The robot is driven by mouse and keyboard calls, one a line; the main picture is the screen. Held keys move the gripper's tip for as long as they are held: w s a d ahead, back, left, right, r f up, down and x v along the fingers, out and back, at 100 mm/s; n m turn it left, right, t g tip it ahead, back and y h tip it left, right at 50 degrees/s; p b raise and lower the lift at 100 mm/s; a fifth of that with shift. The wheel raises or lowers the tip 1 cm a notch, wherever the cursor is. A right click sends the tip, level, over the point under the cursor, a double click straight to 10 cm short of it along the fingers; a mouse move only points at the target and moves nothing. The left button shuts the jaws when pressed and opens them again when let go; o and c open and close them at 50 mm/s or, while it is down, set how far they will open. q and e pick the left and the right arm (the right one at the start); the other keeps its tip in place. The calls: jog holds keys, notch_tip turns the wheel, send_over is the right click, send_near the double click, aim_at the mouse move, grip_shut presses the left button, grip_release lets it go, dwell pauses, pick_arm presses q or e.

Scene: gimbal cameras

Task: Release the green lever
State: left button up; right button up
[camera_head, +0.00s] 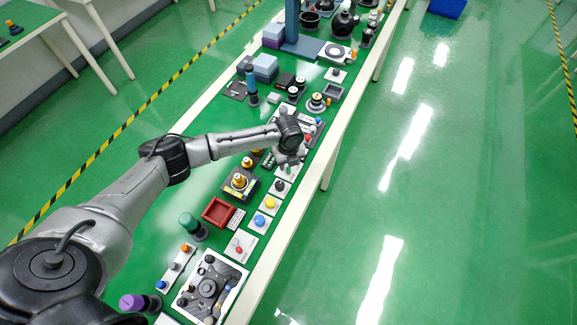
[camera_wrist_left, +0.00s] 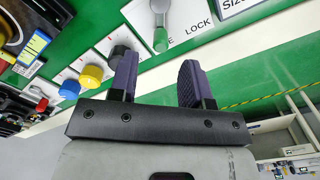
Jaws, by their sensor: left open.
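The green lever (camera_wrist_left: 160,36) shows at the top of the left wrist view. It has a grey arm and a rounded green end. It is on a white plate (camera_wrist_left: 184,44) with the word LOCK to the right of the lever and a partly hidden word ending in E. My left gripper (camera_wrist_left: 157,65) is open with nothing between its two dark purple fingers. The lever's green end lies beyond the gap between the fingertips, apart from them.
A black knob (camera_wrist_left: 118,53), a yellow button (camera_wrist_left: 91,76) and a blue button (camera_wrist_left: 70,89) stand in a row left of the fingers. Many other devices crowd the long table. A red tray (camera_head: 218,212) is nearer me.

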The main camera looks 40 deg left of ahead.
aim_at(289, 169)
pick_arm(q)
notch_tip(289, 169, up, 9)
jog(key=shift+p, duration=0.4)
jog(key=shift+f, duration=0.1)
dwell(0.4)
